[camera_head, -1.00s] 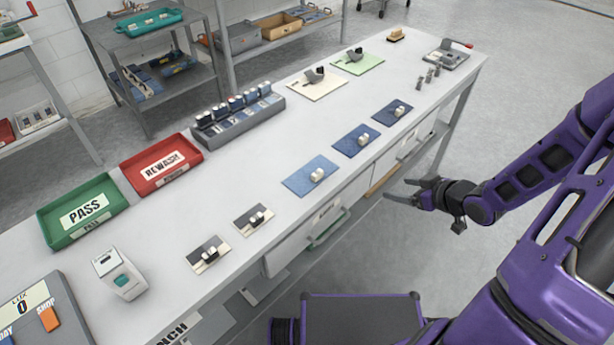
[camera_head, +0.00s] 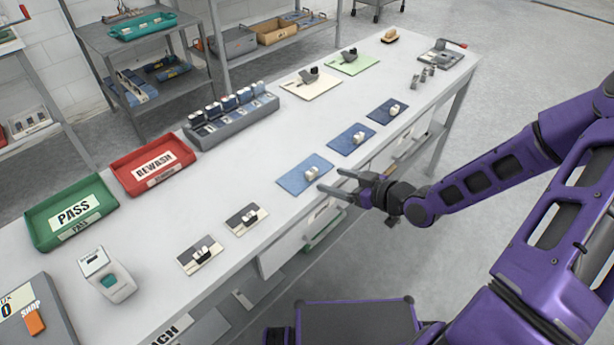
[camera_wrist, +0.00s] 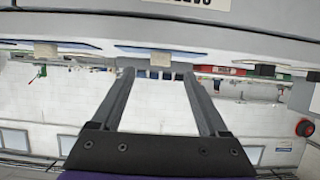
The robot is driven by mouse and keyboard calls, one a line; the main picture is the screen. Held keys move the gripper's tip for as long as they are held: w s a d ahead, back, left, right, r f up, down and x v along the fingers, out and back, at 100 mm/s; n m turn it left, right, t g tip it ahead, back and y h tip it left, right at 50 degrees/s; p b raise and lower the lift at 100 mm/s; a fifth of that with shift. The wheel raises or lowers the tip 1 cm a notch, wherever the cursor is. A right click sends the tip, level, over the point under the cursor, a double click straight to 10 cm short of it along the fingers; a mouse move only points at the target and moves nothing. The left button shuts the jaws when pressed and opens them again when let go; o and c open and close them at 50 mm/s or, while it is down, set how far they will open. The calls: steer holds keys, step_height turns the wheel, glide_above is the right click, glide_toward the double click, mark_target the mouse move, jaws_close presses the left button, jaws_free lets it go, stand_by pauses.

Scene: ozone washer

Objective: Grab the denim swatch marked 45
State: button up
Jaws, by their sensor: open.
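Three denim swatches lie in a row along the table's front edge, each with a small pale block on it. The light blue swatch (camera_head: 292,182) is nearest, the mid-blue swatch (camera_head: 342,146) is in the middle, and the dark blue swatch (camera_head: 379,115) is farthest. No number 45 can be read on any of them. My gripper (camera_head: 330,180) is open and empty, at the front edge just right of the light blue swatch. In the wrist view its two fingers (camera_wrist: 158,80) point ahead, apart, with nothing between them.
A red REWASH tray (camera_head: 128,170) and a green PASS tray (camera_head: 40,230) stand at the left. A grey rack (camera_head: 262,112) holds several blue samples behind the swatches. Two small cards (camera_head: 187,266) (camera_head: 234,228) lie nearer. Drawers with handles (camera_head: 322,232) sit below the front edge.

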mark_target(314, 174)
steer(key=shift+b+x, duration=0.5)
steer(key=shift+x, duration=2.65)
steer(key=shift+a+r, duration=0.1)
steer(key=shift+s, duration=0.1)
steer(key=shift+c, duration=0.3)
jaws_close()
